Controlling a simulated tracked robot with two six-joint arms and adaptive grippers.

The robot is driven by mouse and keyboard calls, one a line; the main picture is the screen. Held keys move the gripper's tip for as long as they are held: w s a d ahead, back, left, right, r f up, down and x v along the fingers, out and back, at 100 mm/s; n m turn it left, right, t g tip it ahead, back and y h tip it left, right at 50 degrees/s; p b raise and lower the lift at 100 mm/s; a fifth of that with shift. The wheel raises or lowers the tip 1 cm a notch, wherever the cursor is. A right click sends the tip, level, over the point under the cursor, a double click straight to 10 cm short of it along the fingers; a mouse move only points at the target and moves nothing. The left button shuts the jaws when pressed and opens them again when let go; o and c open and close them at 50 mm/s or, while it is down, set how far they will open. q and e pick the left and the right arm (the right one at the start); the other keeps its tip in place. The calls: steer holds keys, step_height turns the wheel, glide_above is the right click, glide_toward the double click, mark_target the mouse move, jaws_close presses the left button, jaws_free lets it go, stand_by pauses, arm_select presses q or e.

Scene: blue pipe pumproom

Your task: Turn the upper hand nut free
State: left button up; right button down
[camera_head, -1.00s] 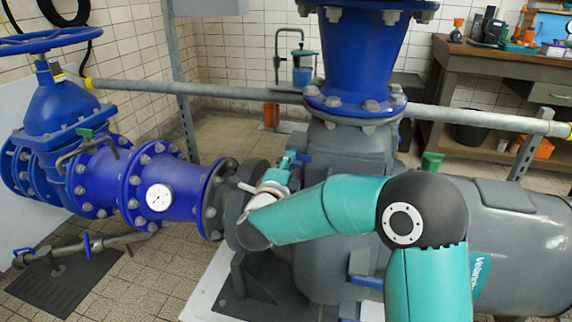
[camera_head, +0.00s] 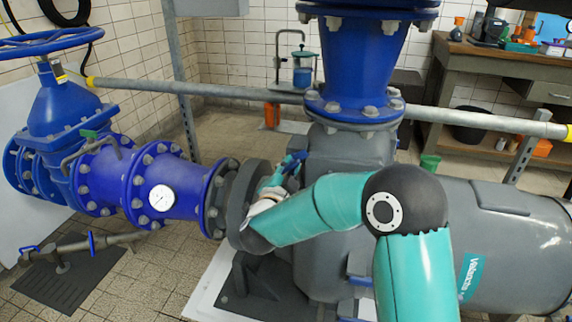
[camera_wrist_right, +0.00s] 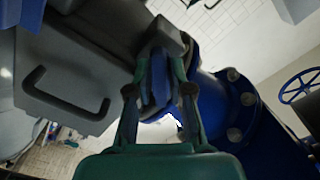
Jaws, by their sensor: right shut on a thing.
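My right gripper (camera_head: 287,168) is at the grey pump body, just right of the flange that ends the blue pipe. It is shut on a small blue piece, which I take as the upper hand nut (camera_head: 296,157). In the right wrist view, the two teal fingers of the right gripper (camera_wrist_right: 160,72) stand on either side of the blue hand nut (camera_wrist_right: 158,85), in front of a grey block. The fingers and the wrist hide much of the nut. My left gripper is not in view.
A blue vertical pipe (camera_head: 365,60) rises above the pump. A grey rail (camera_head: 240,92) runs behind. A workbench (camera_head: 500,70) stands at the back right.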

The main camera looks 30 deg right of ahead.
steer(key=n+p, duration=0.2)
steer(key=n, duration=0.1)
steer(key=n+p, duration=0.1)
steer(key=n, duration=0.1)
steer(key=shift+d+r, duration=0.25)
steer(key=shift+r, duration=0.05)
steer(key=shift+n+p, duration=1.2)
steer(key=shift+n, duration=1)
steer(key=shift+f, duration=0.1)
steer(key=c, duration=1.2)
jaws_free()
steer(key=shift+f, duration=0.1)
steer(key=shift+a, duration=0.1)
steer(key=shift+a+f, duration=0.1)
